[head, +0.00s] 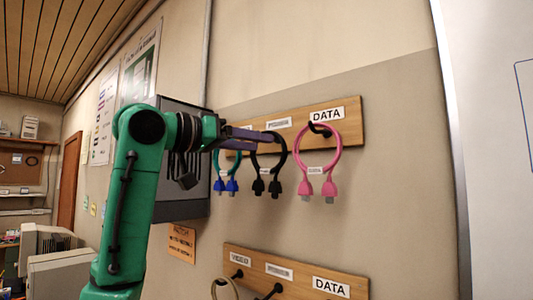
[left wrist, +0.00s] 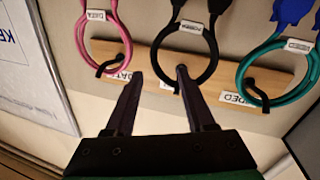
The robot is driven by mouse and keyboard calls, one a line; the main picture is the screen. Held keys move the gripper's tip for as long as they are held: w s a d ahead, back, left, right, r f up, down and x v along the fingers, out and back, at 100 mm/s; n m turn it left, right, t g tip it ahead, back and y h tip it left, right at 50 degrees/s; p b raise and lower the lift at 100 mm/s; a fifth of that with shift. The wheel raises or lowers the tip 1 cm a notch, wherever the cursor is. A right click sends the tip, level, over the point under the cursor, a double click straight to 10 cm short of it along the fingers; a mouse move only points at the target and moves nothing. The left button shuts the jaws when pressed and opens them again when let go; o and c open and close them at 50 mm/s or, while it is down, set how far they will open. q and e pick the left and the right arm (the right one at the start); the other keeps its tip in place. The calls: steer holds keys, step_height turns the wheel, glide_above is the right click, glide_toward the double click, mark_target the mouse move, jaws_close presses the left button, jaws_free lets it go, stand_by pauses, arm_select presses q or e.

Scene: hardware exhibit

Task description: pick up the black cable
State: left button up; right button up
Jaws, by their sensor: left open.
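The black cable (head: 275,187) hangs as a loop from a hook on the upper wooden board (head: 349,118), its two plugs pointing down. It is between a pink cable on the right and a teal cable with blue plugs on the left. In the left wrist view, which is upside down, the black cable (left wrist: 214,62) lies just beyond my fingers. My left gripper (head: 262,138) is open at the top of the loop; it also shows in the left wrist view (left wrist: 160,74). One fingertip overlaps the cable's hook there; I cannot tell whether they touch. My right gripper is out of view.
The pink cable (head: 332,165) hangs close on the right and the teal cable (head: 232,187) close on the left. A lower wooden board (head: 300,281) carries more hooks and labels. A dark grey cabinet (head: 183,207) is on the wall behind my left arm.

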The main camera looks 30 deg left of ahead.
mark_target(282, 145)
arm_select(q)
steer(key=p+x, duration=0.1)
steer(key=x, duration=0.1)
steer(key=p+x, duration=0.1)
steer(key=x, duration=0.2)
steer(key=p+x, duration=0.1)
steer(key=x, duration=0.1)
steer(key=shift+w+d+r+p, duration=0.1)
steer(key=shift+d+r+p, duration=0.1)
steer(key=shift+d+p, duration=0.2)
steer(key=shift+w+f, duration=0.1)
steer(key=shift+f, duration=0.1)
steer(key=c, duration=0.7)
jaws_close()
